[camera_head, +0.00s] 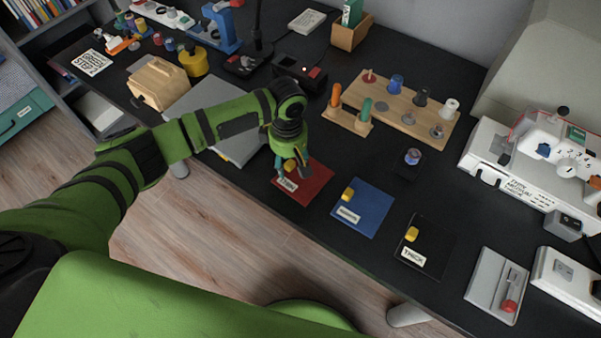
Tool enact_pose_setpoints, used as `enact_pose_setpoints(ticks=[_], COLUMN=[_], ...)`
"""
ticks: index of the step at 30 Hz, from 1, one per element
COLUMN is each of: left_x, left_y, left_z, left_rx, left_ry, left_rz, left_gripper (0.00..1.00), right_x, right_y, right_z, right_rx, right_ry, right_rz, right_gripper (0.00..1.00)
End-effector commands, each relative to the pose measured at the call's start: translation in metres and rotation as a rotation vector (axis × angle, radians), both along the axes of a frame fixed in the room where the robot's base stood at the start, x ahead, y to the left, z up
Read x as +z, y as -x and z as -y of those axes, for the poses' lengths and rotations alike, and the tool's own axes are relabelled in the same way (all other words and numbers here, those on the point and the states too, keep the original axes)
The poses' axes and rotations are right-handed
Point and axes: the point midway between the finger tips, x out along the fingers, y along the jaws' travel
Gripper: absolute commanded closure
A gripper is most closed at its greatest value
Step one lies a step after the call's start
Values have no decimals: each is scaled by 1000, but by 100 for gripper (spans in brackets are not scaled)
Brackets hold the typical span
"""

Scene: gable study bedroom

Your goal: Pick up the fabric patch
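Three flat squares lie in a row near the table's front edge: a red one (315,185), a blue one (366,216) and a black one (436,247) labelled "THICK". Each has a white label and a small yellow piece on it. Which of these is the fabric patch, I cannot tell for sure. My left gripper (292,171) points down over the red square's left part, with its fingertips around or just above the yellow piece (289,165) there. Whether the fingers touch or grip that piece is too small to tell. My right gripper is out of view.
A wooden spool rack (400,121) stands behind the squares, and a single spool (412,157) in front of it. A white sewing machine (530,185) is at the right. A grey sheet (193,98) and wooden box (158,82) lie left, under and beside my arm.

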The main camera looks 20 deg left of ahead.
Motion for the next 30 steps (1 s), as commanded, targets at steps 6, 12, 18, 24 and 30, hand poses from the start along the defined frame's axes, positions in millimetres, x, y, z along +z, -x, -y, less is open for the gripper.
enact_pose_setpoints(ticks=[6, 12, 18, 24, 30], left_x=[0, 0, 5, 28, 58], left_y=[0, 0, 0, -1, 1], left_z=[0, 0, 0, 1, 32], left_rx=[0, 0, 0, 0, -6], left_ry=[1, 1, 1, 3, 6], left_rz=[0, 0, 0, 3, 2], left_gripper=[100, 100, 100, 100, 100], right_x=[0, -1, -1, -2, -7], right_y=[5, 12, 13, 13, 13], right_z=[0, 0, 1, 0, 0], right_rx=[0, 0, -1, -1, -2], right_ry=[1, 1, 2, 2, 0], right_rz=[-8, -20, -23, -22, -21], right_gripper=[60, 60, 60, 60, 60])
